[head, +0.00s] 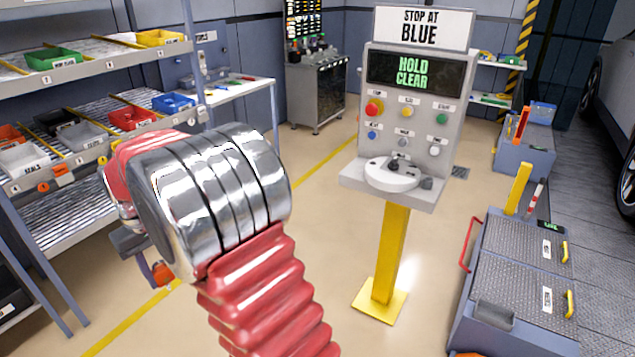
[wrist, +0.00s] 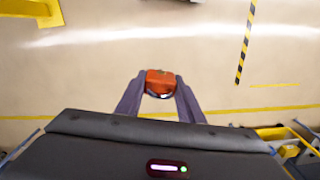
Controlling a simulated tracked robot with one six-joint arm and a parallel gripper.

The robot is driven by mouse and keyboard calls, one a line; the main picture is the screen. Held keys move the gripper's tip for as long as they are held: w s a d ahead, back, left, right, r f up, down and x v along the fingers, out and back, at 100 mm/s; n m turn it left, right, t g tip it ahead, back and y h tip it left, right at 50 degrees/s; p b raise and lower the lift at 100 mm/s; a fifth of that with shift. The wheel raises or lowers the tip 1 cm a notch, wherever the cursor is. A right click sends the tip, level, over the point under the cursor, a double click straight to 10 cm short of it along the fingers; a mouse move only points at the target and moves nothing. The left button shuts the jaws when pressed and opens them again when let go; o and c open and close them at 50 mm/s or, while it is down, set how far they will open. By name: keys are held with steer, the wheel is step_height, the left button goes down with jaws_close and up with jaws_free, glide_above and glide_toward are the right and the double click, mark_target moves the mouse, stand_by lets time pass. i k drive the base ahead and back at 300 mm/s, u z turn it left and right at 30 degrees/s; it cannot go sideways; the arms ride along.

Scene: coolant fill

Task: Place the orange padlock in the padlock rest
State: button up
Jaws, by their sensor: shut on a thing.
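The orange padlock (wrist: 160,78) is between the two dark fingers of my gripper (wrist: 158,92) in the wrist view. The fingers are shut on its sides, and it is held over the floor. In the head view, the padlock (head: 162,273) shows small at the lower left, below the dark end of my gripper (head: 148,262). My arm hides much of the gripper there. I cannot pick out the padlock rest for certain in either view.
A shelf rack (head: 95,70) with coloured bins stands at the left. A control panel (head: 408,120) on a yellow post stands at the centre right. A grey cabinet (head: 520,275) with a red handle is at the lower right. Open floor lies between them.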

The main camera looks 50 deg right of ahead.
mark_target(427, 187)
steer(key=z, duration=0.05)
steer(key=k, duration=0.6)
steer(key=u, duration=1.05)
steer(key=i, duration=0.1)
steer(key=z, duration=2.65)
steer(key=i, duration=1)
steer(key=u, duration=0.15)
steer(key=k, duration=0.25)
